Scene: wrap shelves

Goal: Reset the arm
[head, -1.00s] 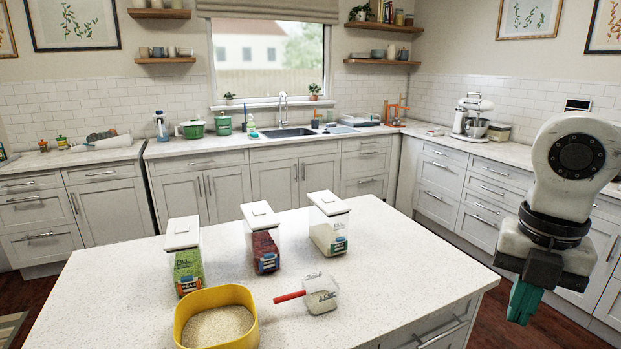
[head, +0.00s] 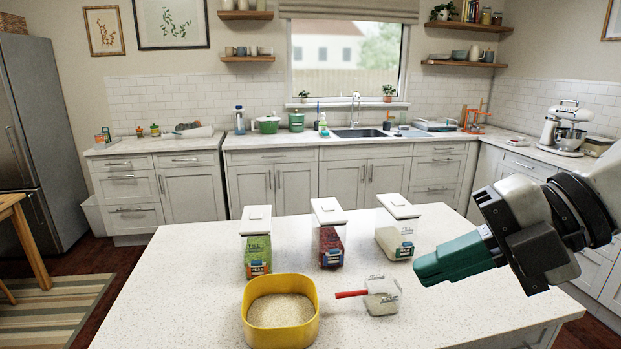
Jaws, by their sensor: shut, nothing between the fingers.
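My gripper (head: 428,270) with green fingers reaches in from the right in the head view, above the right part of the white island. Its fingers are together and point left, with nothing held. A measuring scoop with a red handle (head: 352,294) and a clear cup (head: 382,297) rests on the island, left of and below the fingers and apart from them. A yellow tub (head: 246,318) of pale grains stands left of the scoop. Three clear containers with white lids stand behind: green contents (head: 257,252), red contents (head: 331,242), white contents (head: 394,236).
The island top (head: 180,270) is bare on its left side. Behind it runs a counter with a sink (head: 362,133), a green pot (head: 267,125) and a stand mixer (head: 567,128). A fridge (head: 35,120) and a wooden table (head: 20,230) stand at the left.

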